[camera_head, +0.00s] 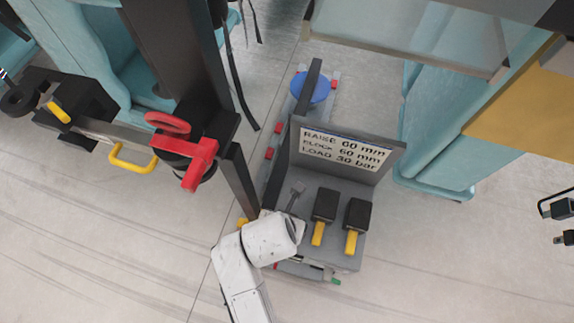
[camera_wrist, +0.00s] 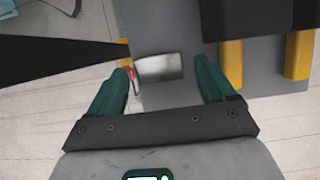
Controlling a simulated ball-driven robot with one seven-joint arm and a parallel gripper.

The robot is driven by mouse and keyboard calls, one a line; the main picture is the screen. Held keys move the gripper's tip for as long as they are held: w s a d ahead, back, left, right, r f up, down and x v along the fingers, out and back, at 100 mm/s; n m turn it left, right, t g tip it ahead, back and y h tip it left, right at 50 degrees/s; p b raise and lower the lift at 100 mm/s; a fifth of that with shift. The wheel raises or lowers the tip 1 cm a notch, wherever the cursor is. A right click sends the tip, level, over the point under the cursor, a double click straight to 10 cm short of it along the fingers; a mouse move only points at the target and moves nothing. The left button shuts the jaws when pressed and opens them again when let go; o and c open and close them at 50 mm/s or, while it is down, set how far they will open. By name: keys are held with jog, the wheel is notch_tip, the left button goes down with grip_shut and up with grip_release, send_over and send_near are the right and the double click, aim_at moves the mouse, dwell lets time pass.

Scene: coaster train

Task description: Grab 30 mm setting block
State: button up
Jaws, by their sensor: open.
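Two dark blocks with yellow handles stand side by side on a grey cart top (camera_head: 338,262): a left one (camera_head: 324,203) and a right one (camera_head: 358,214). They also show at the top right of the wrist view, the left (camera_wrist: 240,18) and the right (camera_wrist: 298,18). No thickness marking is readable on either. My gripper (camera_wrist: 164,70) is open, its teal fingers apart, left of the left handle. A small shiny metallic piece (camera_wrist: 158,68) lies between the fingertips in view; I cannot tell what it is or its depth.
A sign (camera_head: 345,150) reading "RAISE 60 mm, BLOCK 60 mm, LOAD 30 bar" stands behind the blocks. A dark post (camera_head: 240,178) rises close left of the cart. A red clamp-like part (camera_head: 190,160) and yellow handle (camera_head: 133,160) lie further left. Pale floor is open at lower left.

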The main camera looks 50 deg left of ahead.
jog(key=shift+x, duration=1.1)
jog(key=shift+r, duration=0.1)
jog(key=c, duration=1.4)
